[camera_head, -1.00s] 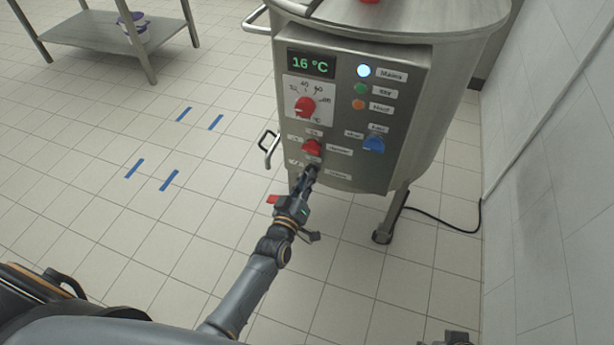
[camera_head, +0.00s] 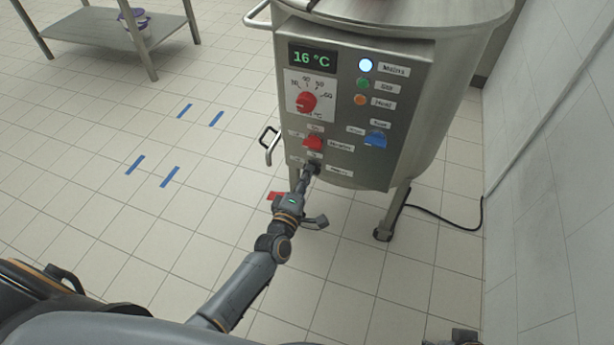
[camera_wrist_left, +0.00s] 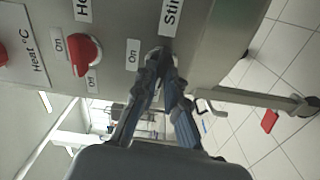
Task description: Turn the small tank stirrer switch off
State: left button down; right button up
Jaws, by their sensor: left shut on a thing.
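The small tank's control panel (camera_head: 340,110) faces me with its lamps, display and knobs. My left gripper (camera_head: 308,172) is at the small dark stirrer switch (camera_head: 314,168) low on the panel, below the red heater knob (camera_head: 313,143). In the left wrist view my left gripper (camera_wrist_left: 162,62) is shut on the switch, beside a label (camera_wrist_left: 171,14) starting "Sti". The fingers hide most of the switch, so its setting cannot be read. The green stir lamp (camera_head: 362,84) sits under the white mains lamp (camera_head: 366,65). Only a dark piece of what looks like my right gripper (camera_head: 464,337) shows.
A red temperature knob (camera_head: 306,102) and a blue knob (camera_head: 375,139) are above the gripper. A tank leg (camera_head: 391,215) and a black cable (camera_head: 440,219) stand at right, near the wall. A steel table (camera_head: 100,28) is far left.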

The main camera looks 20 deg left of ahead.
pick_arm(q)
jog(key=shift+n, duration=0.8)
pick_arm(e)
jog(key=shift+s+r, duration=0.2)
jog(key=shift+r, duration=0.55)
pick_arm(q)
jog(key=c, duration=1.4)
grip_release()
jog(key=s, duration=1.2)
jog(key=shift+a, duration=0.25)
